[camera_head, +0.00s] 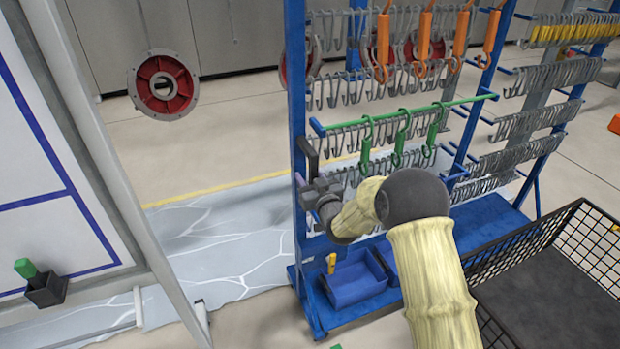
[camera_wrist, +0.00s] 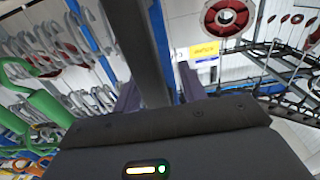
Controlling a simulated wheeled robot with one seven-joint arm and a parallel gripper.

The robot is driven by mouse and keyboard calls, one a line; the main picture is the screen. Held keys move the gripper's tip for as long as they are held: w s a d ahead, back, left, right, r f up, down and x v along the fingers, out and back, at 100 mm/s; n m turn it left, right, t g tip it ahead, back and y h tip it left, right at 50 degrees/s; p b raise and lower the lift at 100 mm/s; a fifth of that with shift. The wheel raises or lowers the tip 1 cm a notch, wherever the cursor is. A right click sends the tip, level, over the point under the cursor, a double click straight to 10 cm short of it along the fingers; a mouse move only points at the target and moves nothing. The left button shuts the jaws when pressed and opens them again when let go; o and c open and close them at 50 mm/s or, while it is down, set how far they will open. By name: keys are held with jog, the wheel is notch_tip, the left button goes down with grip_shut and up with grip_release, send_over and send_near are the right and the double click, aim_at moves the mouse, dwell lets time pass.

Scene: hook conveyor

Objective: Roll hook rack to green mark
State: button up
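The blue hook rack (camera_head: 294,60) stands right of centre on a blue base, with rows of grey hooks, orange hooks above and green hooks on a green rail. A dark handle (camera_head: 308,156) sits on its near left post. My gripper (camera_head: 314,193) is at that post, just below the handle's top. In the wrist view, my gripper's fingers (camera_wrist: 160,92) stand on either side of a dark upright bar (camera_wrist: 152,45). I cannot tell whether they press on it. A small bit of green (camera_head: 336,347) shows on the floor at the bottom edge; most of it is out of view.
A black wire basket (camera_head: 545,290) stands close at the right. A blue bin (camera_head: 356,283) sits on the rack's base. A white board (camera_head: 45,170) with a grey post is at the left. A red disc (camera_head: 162,85) hangs behind. Grey-white floor (camera_head: 225,245) lies open left of the rack.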

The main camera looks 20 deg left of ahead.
jog(key=b+v, duration=0.2)
jog(key=v, duration=1.5)
jog(key=shift+s+d, duration=0.1)
jog(key=shift+d, duration=0.1)
